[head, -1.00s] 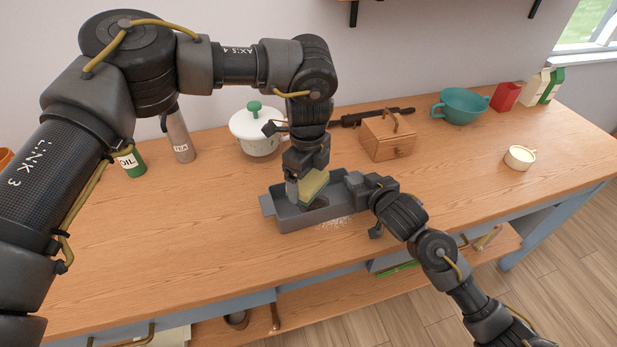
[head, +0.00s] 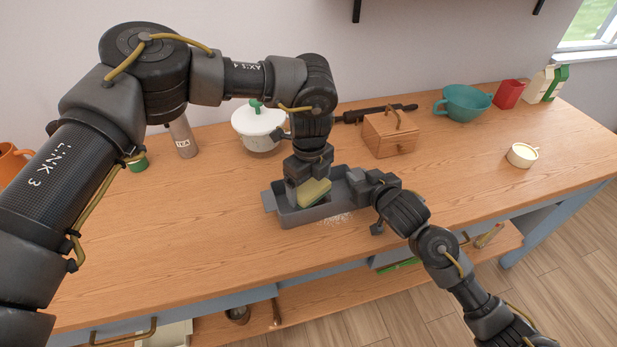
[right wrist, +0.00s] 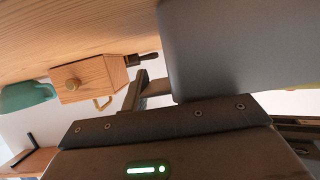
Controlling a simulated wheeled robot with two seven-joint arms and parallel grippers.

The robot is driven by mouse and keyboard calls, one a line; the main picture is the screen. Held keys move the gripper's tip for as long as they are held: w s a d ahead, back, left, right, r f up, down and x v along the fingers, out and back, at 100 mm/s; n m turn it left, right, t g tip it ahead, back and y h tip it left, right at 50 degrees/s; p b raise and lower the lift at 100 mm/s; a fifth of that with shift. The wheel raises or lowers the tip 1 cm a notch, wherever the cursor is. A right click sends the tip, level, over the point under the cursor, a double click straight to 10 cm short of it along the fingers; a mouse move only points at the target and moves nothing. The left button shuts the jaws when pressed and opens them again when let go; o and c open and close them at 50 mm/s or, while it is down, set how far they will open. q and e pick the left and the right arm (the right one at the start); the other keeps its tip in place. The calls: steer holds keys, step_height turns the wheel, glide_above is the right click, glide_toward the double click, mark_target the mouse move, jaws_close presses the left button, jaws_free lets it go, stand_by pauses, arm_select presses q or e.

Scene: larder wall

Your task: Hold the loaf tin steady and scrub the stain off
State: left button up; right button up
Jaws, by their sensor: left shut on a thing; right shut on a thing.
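The grey loaf tin (head: 300,216) stands on the wooden counter. In the right wrist view, its smooth grey side (right wrist: 240,45) fills the upper right. My left gripper (head: 307,184) points down into the tin, shut on a yellow-green sponge (head: 315,192). The sponge is low inside the tin; whether it touches the floor I cannot tell. My right gripper (head: 360,183) is shut on the tin's right end wall. No stain shows now; the sponge, gripper and tin wall hide part of the tin's floor.
White grains (head: 338,219) lie on the counter before the tin. Behind stand a white pot (head: 258,128) with a green knob, a wooden box (head: 389,135) and a dark rolling pin (head: 360,115). A cream-filled cup (head: 521,155) is at right. The counter's front left is clear.

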arm_select(q)
step_height(320, 180, down, 4)
steer(key=shift+r, duration=0.25)
steer(key=shift+w+d+f, duration=0.2)
steer(key=shift+d+f, duration=0.05)
steer(key=shift+d, duration=0.3)
steer(key=shift+c, duration=0.7)
steer(key=shift+w+d+f, duration=0.1)
steer(key=shift+w+d, duration=0.1)
steer(key=shift+d, duration=0.35)
steer(key=shift+w+d+f, duration=0.1)
steer(key=shift+w+d, duration=0.1)
steer(key=shift+d, duration=0.3)
steer(key=shift+s+a, duration=0.3)
steer(key=shift+a, duration=0.55)
steer(key=shift+s+a, duration=0.3)
steer(key=shift+a, duration=0.55)
steer(key=shift+r, duration=4.2)
steer(key=shift+d+f, duration=0.1)
steer(key=shift+d, duration=0.15)
steer(key=shift+w+a, duration=0.1)
steer(key=shift+a, duration=0.05)
steer(key=shift+f, duration=0.15)
